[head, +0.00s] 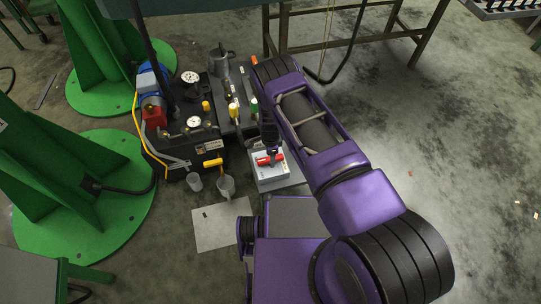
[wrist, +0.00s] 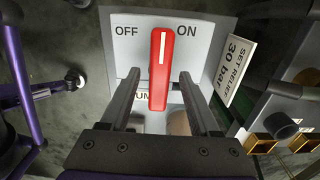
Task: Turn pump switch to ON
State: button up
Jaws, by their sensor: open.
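The pump switch is a red handle (wrist: 160,75) with a white line, mounted on a light grey panel (wrist: 210,25) marked OFF at left and ON at right. The handle stands nearly upright between the two words, with its white line at the upper end. In the head view the red handle (head: 265,161) shows on top of a grey box (head: 271,176). My gripper (wrist: 159,75) is open, with one finger on each side of the handle. Gaps show between the fingers and the handle near the tips. The gripper hides part of the lower label.
A plate reading "SET RELIEF 30 bar" (wrist: 237,67) is right of the panel. In the head view, a black pump unit with gauges (head: 190,77) and small valves stands left of the switch box. Metal cups (head: 226,187) stand nearby. Green machine bases (head: 85,190) are at left.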

notch_tip(320, 180, up, 18)
jog(key=p, duration=0.3)
jog(key=shift+f, duration=0.25)
